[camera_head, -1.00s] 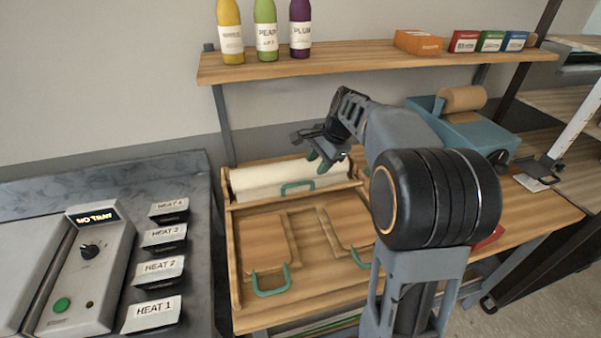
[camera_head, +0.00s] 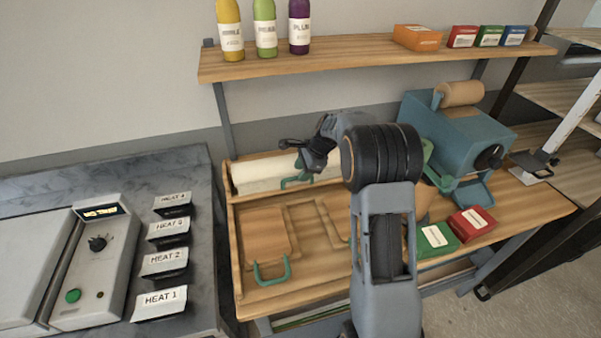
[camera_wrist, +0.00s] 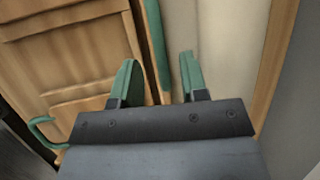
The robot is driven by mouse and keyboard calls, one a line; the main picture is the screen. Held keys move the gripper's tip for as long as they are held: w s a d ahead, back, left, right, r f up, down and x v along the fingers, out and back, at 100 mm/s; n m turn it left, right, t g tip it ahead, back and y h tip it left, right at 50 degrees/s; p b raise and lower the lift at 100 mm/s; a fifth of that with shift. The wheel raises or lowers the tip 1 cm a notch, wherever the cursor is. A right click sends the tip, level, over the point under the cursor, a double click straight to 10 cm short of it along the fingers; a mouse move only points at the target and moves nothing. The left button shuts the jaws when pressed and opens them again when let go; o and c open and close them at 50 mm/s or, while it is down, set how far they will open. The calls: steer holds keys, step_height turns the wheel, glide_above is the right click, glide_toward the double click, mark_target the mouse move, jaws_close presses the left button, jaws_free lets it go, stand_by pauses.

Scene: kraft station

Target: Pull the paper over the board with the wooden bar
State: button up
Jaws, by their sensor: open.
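The white paper roll (camera_head: 258,174) lies across the back of the wooden board (camera_head: 300,215). In front of it runs the wooden bar (camera_head: 262,196) with a green handle (camera_head: 293,183). In the wrist view the paper (camera_wrist: 213,50) and the green handle (camera_wrist: 157,50) show up close. My gripper (camera_head: 297,168) is above the bar and paper, near the handle. In the wrist view its two green fingertips (camera_wrist: 157,75) are apart, with the handle's end between them or just beyond. I cannot tell whether they touch it. The arm hides the board's right part.
The board has wooden panels with green handles, one at the front left (camera_head: 272,275). Green (camera_head: 437,240) and red (camera_head: 472,221) boxes lie to the right, before a blue machine (camera_head: 455,135). A shelf (camera_head: 380,55) with bottles and boxes is above. A grey heat station (camera_head: 100,250) stands left.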

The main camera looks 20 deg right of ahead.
steer(key=shift+x, duration=1.05)
jaws_close()
